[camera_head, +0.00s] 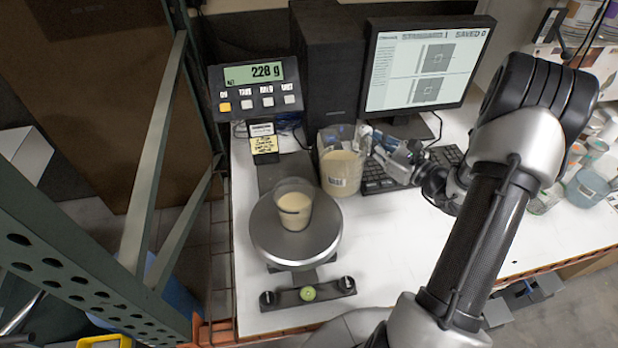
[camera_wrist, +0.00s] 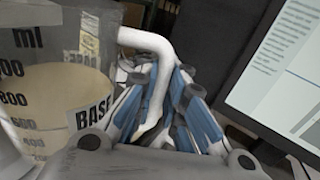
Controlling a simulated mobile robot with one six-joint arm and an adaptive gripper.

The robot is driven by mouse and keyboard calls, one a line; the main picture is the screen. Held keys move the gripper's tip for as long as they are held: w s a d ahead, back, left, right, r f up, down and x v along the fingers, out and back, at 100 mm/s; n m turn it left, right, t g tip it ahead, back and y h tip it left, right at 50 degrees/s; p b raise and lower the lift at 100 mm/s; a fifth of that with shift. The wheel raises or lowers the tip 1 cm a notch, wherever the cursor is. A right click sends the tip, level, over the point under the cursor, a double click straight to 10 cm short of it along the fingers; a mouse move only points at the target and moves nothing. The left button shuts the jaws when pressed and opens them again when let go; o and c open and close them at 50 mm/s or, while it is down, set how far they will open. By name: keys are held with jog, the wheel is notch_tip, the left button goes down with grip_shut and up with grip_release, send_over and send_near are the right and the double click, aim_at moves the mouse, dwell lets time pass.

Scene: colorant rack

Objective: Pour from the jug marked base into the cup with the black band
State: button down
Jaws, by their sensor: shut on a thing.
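The clear jug (camera_head: 341,172) holds cream liquid and looks upright beside the scale, right of the cup. I cannot tell whether its base touches the table. In the wrist view the jug (camera_wrist: 55,75) shows a BASE label, volume marks and a white handle. My gripper (camera_head: 375,142) is shut on the jug's handle; its blue-padded fingers (camera_wrist: 165,115) lie on either side of it in the wrist view. The cup with a black band (camera_head: 293,201) stands upright on the round scale pan (camera_head: 320,243), with cream liquid in it.
The scale display (camera_head: 254,74) seems to read 228 g. A monitor (camera_head: 425,65), dark speaker-like box (camera_head: 326,70) and keyboard (camera_head: 380,182) stand behind. A green metal upright (camera_head: 155,150) is left of the table. White table surface is free right of the scale.

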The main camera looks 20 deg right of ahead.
jog(key=shift+s+f, duration=0.1)
jog(key=shift+r+m, duration=0.2)
jog(key=shift+m, duration=0.1)
notch_tip(320, 180, up, 4)
jog(key=p, duration=0.3)
jog(key=shift+r+p, duration=0.25)
jog(key=shift+p, duration=0.15)
dwell(1.7)
